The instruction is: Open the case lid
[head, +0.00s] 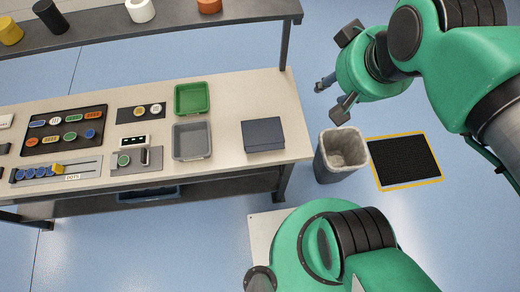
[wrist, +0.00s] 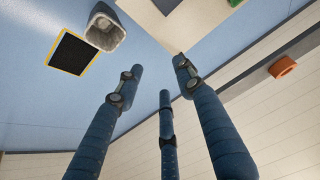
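The case (head: 263,136) is a flat dark blue box near the right end of the bench. Its lid looks shut. A dark corner at the top edge of the wrist view may be the case (wrist: 166,4), but it is cut off. My gripper (head: 328,82) is in the air to the right of the bench and clear of the case. Its three blue fingers also show in the wrist view (wrist: 158,85), spread apart with nothing between them.
A grey bin (head: 342,152) stands on the floor just right of the bench (head: 225,95), beside a black mat with a yellow border (head: 404,160). Green (head: 192,98) and grey trays (head: 192,140) lie left of the case. A shelf (head: 170,30) runs behind the bench.

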